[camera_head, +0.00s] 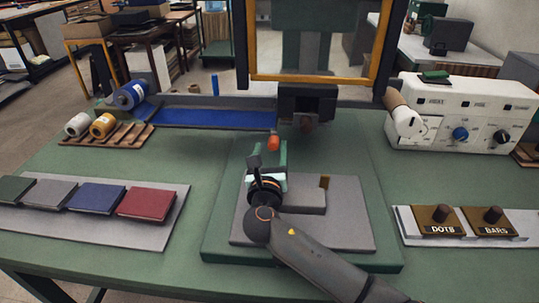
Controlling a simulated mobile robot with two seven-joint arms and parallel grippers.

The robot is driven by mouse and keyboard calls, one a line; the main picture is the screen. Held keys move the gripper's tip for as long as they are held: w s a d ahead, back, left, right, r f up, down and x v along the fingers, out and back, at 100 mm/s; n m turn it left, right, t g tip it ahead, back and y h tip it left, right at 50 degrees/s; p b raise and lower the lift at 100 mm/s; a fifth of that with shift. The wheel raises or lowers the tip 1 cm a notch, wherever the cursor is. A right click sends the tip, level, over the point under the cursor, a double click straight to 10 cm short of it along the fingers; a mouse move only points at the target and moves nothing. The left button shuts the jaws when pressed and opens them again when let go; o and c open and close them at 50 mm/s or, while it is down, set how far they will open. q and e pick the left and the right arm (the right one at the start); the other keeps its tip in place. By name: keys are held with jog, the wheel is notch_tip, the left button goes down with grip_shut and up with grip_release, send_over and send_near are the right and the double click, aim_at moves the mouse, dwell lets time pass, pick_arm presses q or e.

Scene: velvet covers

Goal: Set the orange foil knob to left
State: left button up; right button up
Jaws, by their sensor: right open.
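The white control box (470,105) at the right bears a blue knob (460,134) and a black knob (503,136). My right gripper (267,166) is open over the press bed, just below the orange cylinder in the picture. Whether they touch is unclear. My left gripper is out of view.
The grey press bed (345,235) lies under my right arm. Several coloured covers lie on a grey board (150,235) at the left. Two labelled brass blocks, DOTS (440,218) and BARS (492,220), sit at the right.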

jog(key=s+p, duration=0.1)
jog(key=s, duration=1.1)
jog(key=shift+s+p, duration=0.25)
jog(key=shift+p, duration=0.05)
